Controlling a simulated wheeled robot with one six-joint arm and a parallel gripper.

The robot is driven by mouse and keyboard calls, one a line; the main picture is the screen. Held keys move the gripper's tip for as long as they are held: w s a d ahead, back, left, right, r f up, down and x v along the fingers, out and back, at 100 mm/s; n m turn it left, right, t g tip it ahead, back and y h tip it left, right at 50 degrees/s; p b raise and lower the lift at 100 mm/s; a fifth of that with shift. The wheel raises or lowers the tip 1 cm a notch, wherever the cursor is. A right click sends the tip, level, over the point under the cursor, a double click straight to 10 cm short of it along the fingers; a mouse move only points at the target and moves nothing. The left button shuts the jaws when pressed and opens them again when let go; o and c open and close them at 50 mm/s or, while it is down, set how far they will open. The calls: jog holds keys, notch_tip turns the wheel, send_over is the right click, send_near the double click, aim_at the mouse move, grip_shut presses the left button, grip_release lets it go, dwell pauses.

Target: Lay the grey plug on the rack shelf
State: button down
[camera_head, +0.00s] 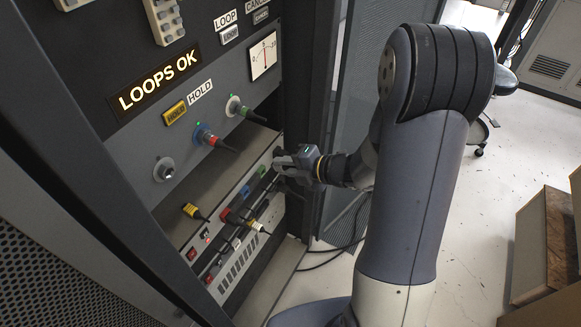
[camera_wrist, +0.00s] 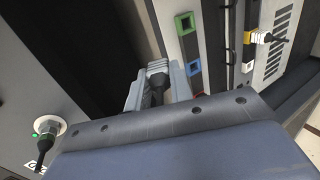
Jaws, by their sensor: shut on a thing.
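My gripper (camera_head: 284,161) is at the right end of the rack, in front of the gap between the upper socket panel and the lower panel. In the wrist view my gripper (camera_wrist: 155,85) is shut on the grey plug (camera_wrist: 157,68), which has a ribbed light-grey end and a dark body. In the head view I cannot tell the plug from the fingers. The rack shelf (camera_head: 178,222) is the grey ledge below the upper sockets. A yellow and black plug (camera_head: 193,211) lies on it, left of my gripper.
The lower panel (camera_head: 238,262) carries coloured ports and protruding plugs. Cardboard boxes (camera_head: 545,240) stand at the right.

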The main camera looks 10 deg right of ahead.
send_near(246, 160)
jog(key=w+a, duration=0.1)
jog(key=a, duration=0.1)
jog(key=shift+w+a+f+b, duration=0.15)
jog(key=shift+w+a+f, duration=0.05)
jog(key=shift+w+a, duration=0.65)
jog(key=shift+w+a+f+b, duration=0.15)
jog(key=shift+w+a+b, duration=0.05)
jog(key=shift+w+a, duration=0.6)
jog(key=shift+w+a+f+b, duration=0.15)
jog(key=shift+w+a+f, duration=0.05)
jog(key=shift+w+a, duration=0.65)
jog(key=shift+s+a, duration=0.1)
jog(key=c, duration=1.2)
grip_release()
jog(key=shift+s, duration=0.1)
jog(key=shift+f, duration=0.2)
jog(key=shift+s+f, duration=0.1)
jog(key=v, duration=1.1)
jog(key=shift+w+r, duration=0.2)
jog(key=shift+r, duration=0.15)
jog(key=shift+a+f, duration=0.1)
jog(key=shift+a, duration=0.05)
